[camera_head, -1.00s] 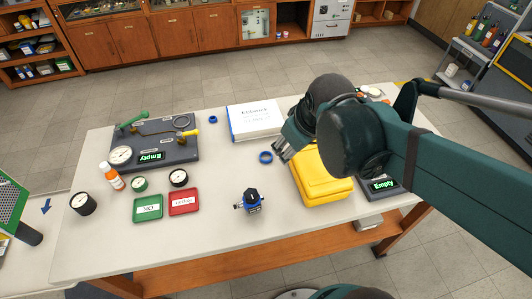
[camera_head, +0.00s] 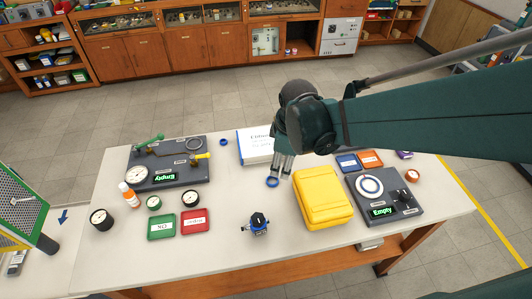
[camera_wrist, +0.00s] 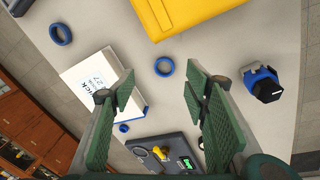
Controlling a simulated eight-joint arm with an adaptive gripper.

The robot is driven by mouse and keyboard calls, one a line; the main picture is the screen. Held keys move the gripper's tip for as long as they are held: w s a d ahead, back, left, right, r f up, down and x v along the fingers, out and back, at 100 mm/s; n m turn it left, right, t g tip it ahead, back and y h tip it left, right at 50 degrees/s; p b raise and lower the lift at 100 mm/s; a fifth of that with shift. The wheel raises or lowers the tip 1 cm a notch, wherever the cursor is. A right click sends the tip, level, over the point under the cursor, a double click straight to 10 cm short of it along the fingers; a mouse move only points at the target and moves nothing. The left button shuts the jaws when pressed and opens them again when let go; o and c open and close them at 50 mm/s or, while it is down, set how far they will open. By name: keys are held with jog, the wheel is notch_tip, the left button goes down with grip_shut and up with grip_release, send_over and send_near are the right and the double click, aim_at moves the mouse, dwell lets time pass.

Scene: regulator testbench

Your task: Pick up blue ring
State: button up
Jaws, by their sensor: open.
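A blue ring (camera_head: 272,182) lies flat on the table between the white book and the yellow case. It also shows in the wrist view (camera_wrist: 164,67), ahead of the fingertips and roughly between them. A smaller-looking blue ring (camera_head: 223,142) lies by the book's left end and shows in the wrist view (camera_wrist: 124,128). Another blue ring (camera_wrist: 60,34) lies past the book in the wrist view; my arm seems to hide it in the head view. My gripper (camera_head: 282,166) is open and empty, pointing down just behind the middle ring; it also shows in the wrist view (camera_wrist: 165,95).
The yellow case (camera_head: 324,197) is to the right, beside a gauge panel (camera_head: 384,197). A blue-and-black regulator (camera_head: 257,223) stands in front. A second panel (camera_head: 167,165), gauges and red and green trays are left.

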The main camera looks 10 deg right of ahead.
aim_at(274, 180)
jog(key=shift+w+a+f+n+g+p, duration=0.4)
jog(key=shift+w+f+n+p, duration=0.15)
jog(key=shift+n+p, duration=0.4)
jog(key=shift+w+a+f+n+g+p, duration=0.45)
jog(key=shift+f+n+p, duration=0.25)
jog(key=shift+n+p, duration=0.25)
jog(key=shift+w+a+f+n+g+p, duration=0.3)
jog(key=shift+w+f+n+p, duration=0.3)
jog(key=shift+n+p, duration=0.35)
jog(key=shift+f, duration=0.2)
jog(key=shift+f, duration=1.15)
jog(key=shift+s, duration=0.1)
jog(key=shift+f+b, duration=0.5)
jog(key=shift+f, duration=2.1)
jog(key=c, duration=0.7)
